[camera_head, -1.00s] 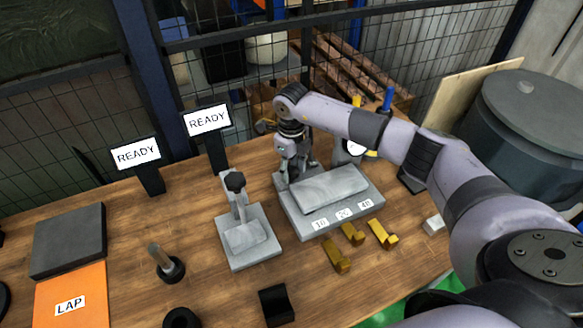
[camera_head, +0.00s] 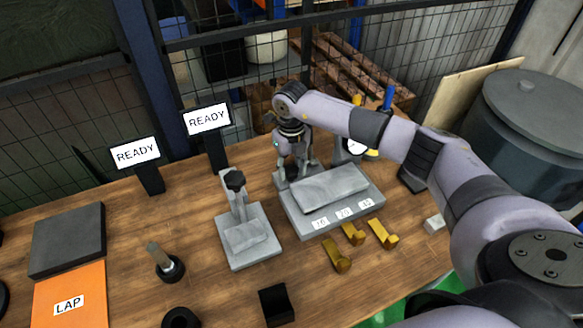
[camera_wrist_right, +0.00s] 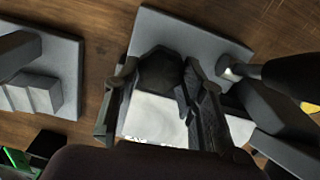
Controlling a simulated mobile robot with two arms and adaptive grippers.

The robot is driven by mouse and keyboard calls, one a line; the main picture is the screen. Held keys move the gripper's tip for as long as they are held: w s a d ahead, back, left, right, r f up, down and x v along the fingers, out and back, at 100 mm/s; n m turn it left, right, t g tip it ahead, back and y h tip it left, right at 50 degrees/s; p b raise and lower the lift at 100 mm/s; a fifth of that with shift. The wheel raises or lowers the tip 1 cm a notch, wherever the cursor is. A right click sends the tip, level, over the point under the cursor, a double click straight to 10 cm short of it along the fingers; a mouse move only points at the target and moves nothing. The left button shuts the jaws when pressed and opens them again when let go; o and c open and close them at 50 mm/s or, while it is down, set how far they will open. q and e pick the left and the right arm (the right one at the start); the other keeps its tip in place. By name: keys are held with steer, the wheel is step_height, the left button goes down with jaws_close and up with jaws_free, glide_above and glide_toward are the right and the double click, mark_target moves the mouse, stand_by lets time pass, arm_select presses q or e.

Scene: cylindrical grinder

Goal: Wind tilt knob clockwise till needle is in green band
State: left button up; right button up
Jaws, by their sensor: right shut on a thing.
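The grey fixture (camera_head: 345,208) with number labels on its front stands at the right of the bench. My right gripper (camera_head: 293,172) is down at its back left corner. In the right wrist view, a dark faceted knob (camera_wrist_right: 160,72) sits between the fingers of my right gripper (camera_wrist_right: 162,88), which is shut on it. The arm hides the knob in the head view. A round dial gauge (camera_head: 357,146) shows partly behind my right arm. Its needle and green band cannot be made out. My left gripper is not in view.
A smaller fixture (camera_head: 253,254) with a black knob stands to the left. Several brass pieces (camera_head: 383,234) lie in front of the grey fixture. Two READY signs (camera_head: 135,154) stand behind. An orange LAP mat (camera_head: 70,290) and dark block (camera_head: 68,240) lie at far left.

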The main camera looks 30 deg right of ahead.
mark_target(291, 170)
steer(key=o, duration=1.2)
steer(key=shift+c, duration=0.2)
steer(key=shift+r, duration=0.3)
step_height(291, 170, up, 12)
steer(key=shift+f, duration=0.25)
